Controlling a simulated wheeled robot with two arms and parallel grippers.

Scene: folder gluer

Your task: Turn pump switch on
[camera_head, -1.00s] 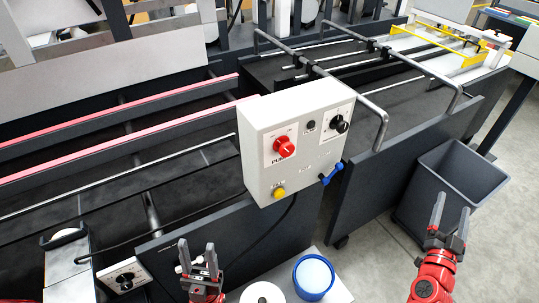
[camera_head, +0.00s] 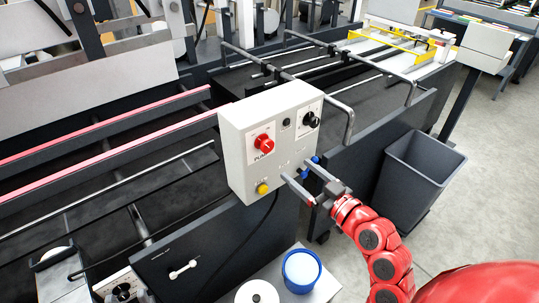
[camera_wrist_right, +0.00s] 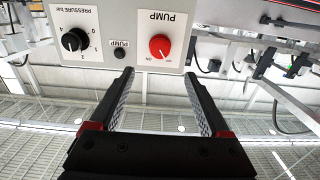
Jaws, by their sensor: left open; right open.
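The pump switch is a red round knob (camera_head: 264,143) on the front of a light grey control box (camera_head: 238,160). It also shows upside down in the right wrist view as the red knob (camera_wrist_right: 160,46) under the PUMP label. I cannot tell for sure which mark its pointer is at. My right gripper (camera_head: 297,170) is open and empty, in front of the box's lower right part, below and right of the knob. In the right wrist view my right gripper (camera_wrist_right: 157,75) has its two fingers apart, pointing toward the panel with the knob beyond them. My left gripper is out of view.
A black pressure knob (camera_head: 311,120) and a yellow button (camera_head: 262,189) share the box. A blue part at its right edge is partly hidden by my gripper. A grey bin (camera_head: 418,178) stands right; a blue-rimmed pot (camera_head: 301,270) and white round container (camera_head: 257,293) stand below.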

